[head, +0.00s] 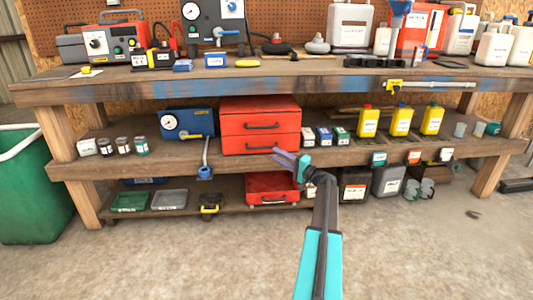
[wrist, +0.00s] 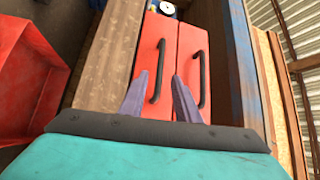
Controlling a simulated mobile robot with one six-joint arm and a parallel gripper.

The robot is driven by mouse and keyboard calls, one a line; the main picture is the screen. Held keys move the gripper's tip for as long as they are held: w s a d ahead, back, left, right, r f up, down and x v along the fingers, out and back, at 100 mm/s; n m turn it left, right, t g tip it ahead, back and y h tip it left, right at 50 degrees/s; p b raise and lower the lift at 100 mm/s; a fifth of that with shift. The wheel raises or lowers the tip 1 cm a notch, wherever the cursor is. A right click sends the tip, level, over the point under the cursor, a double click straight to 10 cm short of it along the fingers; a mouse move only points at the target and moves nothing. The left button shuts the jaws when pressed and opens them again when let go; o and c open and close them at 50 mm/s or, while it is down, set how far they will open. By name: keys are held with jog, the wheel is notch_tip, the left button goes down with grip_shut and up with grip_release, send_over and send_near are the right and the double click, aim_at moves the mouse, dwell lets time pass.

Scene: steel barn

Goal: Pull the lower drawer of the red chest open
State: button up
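The red chest (head: 235,108) stands on the middle shelf, with two closed drawers one above the other, each with a dark bar handle. The wrist view is turned sideways: the lower drawer (wrist: 142,60) is on the left and the upper drawer (wrist: 190,62) on the right. My gripper (head: 277,153) is in front of the chest, near the right end of the lower handle (head: 262,150). In the wrist view, the open fingers (wrist: 160,75) appear on either side of the lower handle (wrist: 158,70). I cannot tell whether they touch it.
A red open tray or box (head: 271,184) sits on the bottom shelf below the chest. A blue gauge box (head: 187,123) stands left of the chest, and small boxes (head: 325,136) stand right. The bench top (head: 290,75) overhangs above. The floor (head: 170,260) in front is clear.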

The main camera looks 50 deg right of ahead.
jog(key=w+b, duration=0.2)
jog(key=w, duration=0.4)
jog(key=shift+w+a+r, duration=0.3)
jog(key=shift+w+r, duration=0.1)
jog(key=shift+r, duration=0.05)
grip_shut()
